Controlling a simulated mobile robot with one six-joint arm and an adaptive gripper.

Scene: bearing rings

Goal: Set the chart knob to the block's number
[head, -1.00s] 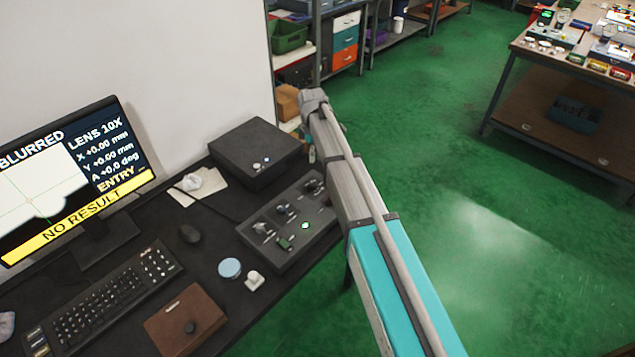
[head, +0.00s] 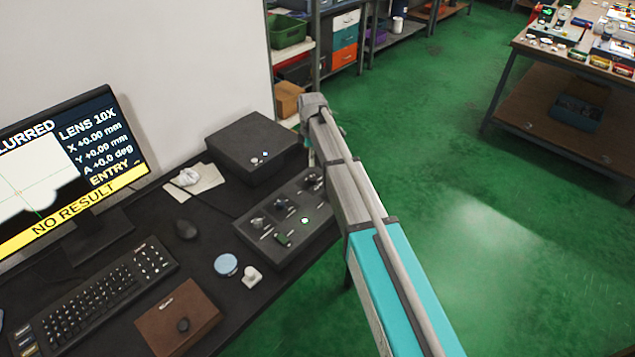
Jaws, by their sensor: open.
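A dark control box (head: 262,238) with several small knobs and switches lies on the black desk. Labels are too small to read, so I cannot tell which is the chart knob. A small white piece (head: 251,276) sits in front of the box; I cannot tell whether it is the block, and no number is legible. The monitor (head: 70,165) reads "BLURRED", "LENS 10X", "ENTRY" and "NO RESULT". My arm crosses the box's right end; my gripper is out of sight.
A black box (head: 252,146) stands behind the control box. Green floor is free to the right.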

